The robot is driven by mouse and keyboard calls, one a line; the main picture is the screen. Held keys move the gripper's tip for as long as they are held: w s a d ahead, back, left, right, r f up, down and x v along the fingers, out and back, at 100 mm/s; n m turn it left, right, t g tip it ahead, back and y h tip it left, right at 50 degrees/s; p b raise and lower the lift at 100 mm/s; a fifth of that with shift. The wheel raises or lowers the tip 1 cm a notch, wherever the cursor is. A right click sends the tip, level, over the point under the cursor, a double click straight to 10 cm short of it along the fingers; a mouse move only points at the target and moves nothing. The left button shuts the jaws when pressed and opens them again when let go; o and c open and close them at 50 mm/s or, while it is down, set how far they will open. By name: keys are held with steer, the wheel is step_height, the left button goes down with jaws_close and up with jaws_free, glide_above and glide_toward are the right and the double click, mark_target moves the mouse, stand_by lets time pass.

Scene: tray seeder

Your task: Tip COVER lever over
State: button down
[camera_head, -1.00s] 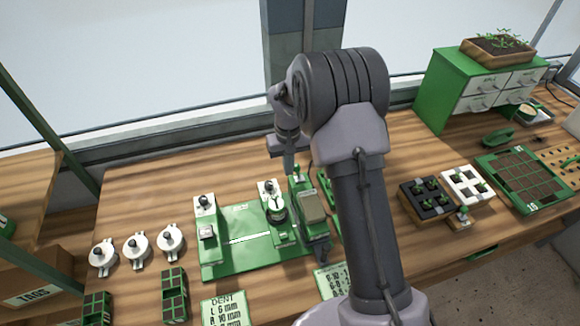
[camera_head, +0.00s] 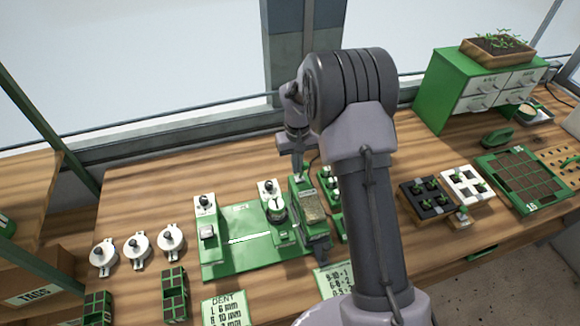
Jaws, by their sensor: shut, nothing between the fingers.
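The green seeder station (camera_head: 235,262) stands on the bench left of my arm. On its right side is a narrow green unit with a brown, grainy top (camera_head: 313,207). A small lever-like part (camera_head: 298,180) stands at the back of this unit. My gripper (camera_head: 298,169) points down, shut and empty, right at or just above that part; I cannot tell whether they touch. No COVER label is readable, so I cannot be sure this is the COVER lever. Two other dark-knobbed parts, one at the left (camera_head: 204,201) and one in the middle (camera_head: 268,187), stand on the station.
Several white round parts with dark knobs (camera_head: 137,246) stand at the left. A green-and-white card (camera_head: 225,309) lies in front. A black cell tray (camera_head: 425,198) and a green tray (camera_head: 520,178) are right of my arm. A green cabinet (camera_head: 445,88) stands at the back right.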

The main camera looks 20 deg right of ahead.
step_height(320, 180, up, 6)
steer(key=a+p, duration=0.1)
steer(key=p, duration=0.3)
stand_by(0.4)
steer(key=s+a+r+m+t+b, duration=0.2)
steer(key=s+a+r+t+b, duration=0.15)
steer(key=s+r+b, duration=0.65)
steer(key=s+a+f+b, duration=0.1)
steer(key=s+b, duration=0.1)
steer(key=s, duration=0.4)
steer(key=s+a+f+m+t+y+b, duration=0.1)
steer(key=s+a+f+b, duration=0.1)
steer(key=s, duration=0.5)
steer(key=s+a+f+m+t+y+b, duration=0.1)
steer(key=s+b, duration=0.3)
steer(key=s, duration=0.3)
steer(key=shift+s+a+f, duration=0.15)
steer(key=shift+a+f, duration=0.05)
steer(key=shift+f, duration=0.2)
